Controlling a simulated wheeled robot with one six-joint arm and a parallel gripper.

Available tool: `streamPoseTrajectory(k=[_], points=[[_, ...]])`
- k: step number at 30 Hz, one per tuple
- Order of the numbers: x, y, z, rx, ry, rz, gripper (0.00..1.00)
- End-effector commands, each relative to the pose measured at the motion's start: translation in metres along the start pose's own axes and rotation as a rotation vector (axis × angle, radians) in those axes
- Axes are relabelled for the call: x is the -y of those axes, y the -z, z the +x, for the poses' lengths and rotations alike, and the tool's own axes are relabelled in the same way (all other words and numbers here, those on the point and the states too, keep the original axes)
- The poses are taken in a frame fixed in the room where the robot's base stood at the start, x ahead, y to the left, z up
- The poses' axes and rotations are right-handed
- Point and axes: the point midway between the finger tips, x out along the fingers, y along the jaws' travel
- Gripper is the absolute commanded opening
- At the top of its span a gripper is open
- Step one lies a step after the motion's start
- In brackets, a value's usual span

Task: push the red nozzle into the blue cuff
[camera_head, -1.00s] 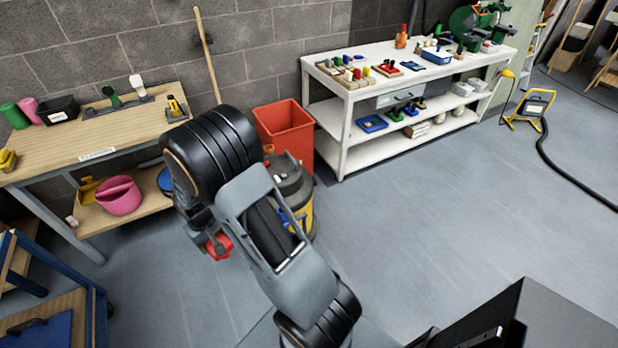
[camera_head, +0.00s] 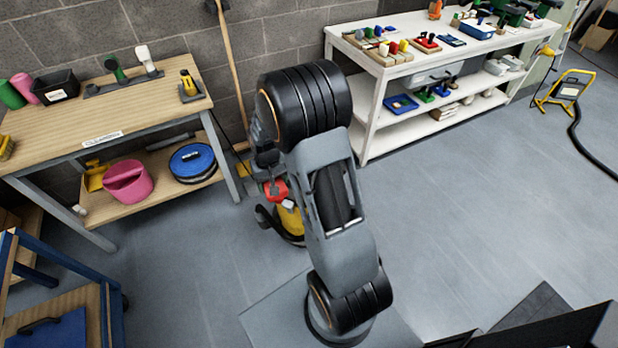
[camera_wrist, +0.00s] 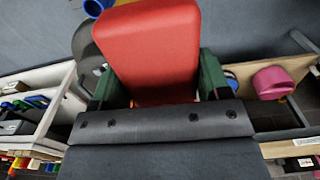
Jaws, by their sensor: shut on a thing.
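The red nozzle (camera_wrist: 150,55) fills the middle of the wrist view. My gripper (camera_wrist: 160,80) is shut on it, with a green finger on each side. In the head view a red part of the nozzle (camera_head: 276,190) shows below my wrist, with the gripper (camera_head: 270,180) largely hidden by my arm. A blue cuff (camera_wrist: 96,7) shows at the top edge of the wrist view, up and left of the nozzle and apart from it in the picture. I cannot make out the cuff in the head view.
A yellow and black machine (camera_head: 290,220) stands on the floor, mostly behind my arm. A wooden bench (camera_head: 60,130) stands left, with a pink bucket (camera_head: 128,182) on its lower shelf. A white bench (camera_head: 366,110) stands right.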

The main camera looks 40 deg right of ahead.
Motion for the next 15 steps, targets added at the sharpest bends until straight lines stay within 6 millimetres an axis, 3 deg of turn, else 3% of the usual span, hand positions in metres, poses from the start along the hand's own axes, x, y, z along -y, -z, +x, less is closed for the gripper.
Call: streamPoseTrajectory(k=[1, 9, 15], points=[[-0.019, 0.004, 0.023, -0.004, 0.000, 0.055, 0.45], [-0.103, 0.007, 0.049, -0.003, 0.000, 0.293, 0.45], [-0.136, 0.002, 0.055, -0.002, 0.000, 0.386, 0.45]])
